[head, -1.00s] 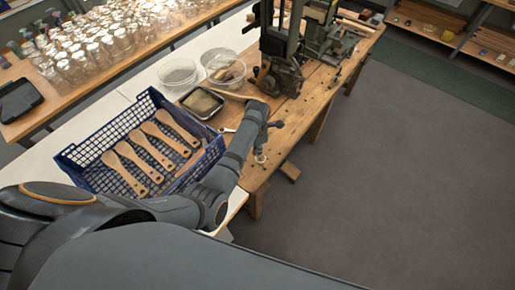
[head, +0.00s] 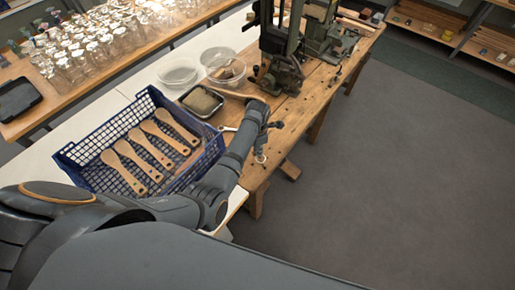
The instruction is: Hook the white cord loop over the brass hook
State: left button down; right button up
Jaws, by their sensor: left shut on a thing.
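My left gripper (head: 262,146) is over the front right edge of the wooden workbench (head: 300,112), past the end of my dark forearm. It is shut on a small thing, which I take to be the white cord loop. A small pale ring-like shape (head: 261,158) shows at its tip, too small to make out clearly. I cannot pick out the brass hook for certain, nor tell whether any cord touches it. My right gripper is not in view.
A blue crate (head: 72,152) with several wooden brush handles (head: 150,150) stands left of my forearm. A dark tray (head: 202,102), clear bowls (head: 178,72) and a dark machine (head: 278,75) are behind. Glass jars (head: 95,50) fill the far left table. Open floor lies right.

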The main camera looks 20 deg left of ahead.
pick_arm(q)
jog(key=shift+r, duration=0.1)
dwell(0.4)
dwell(0.3)
jog(key=shift+f, duration=0.25)
jog(key=shift+f+b, duration=0.75)
jog(key=shift+f, duration=0.9)
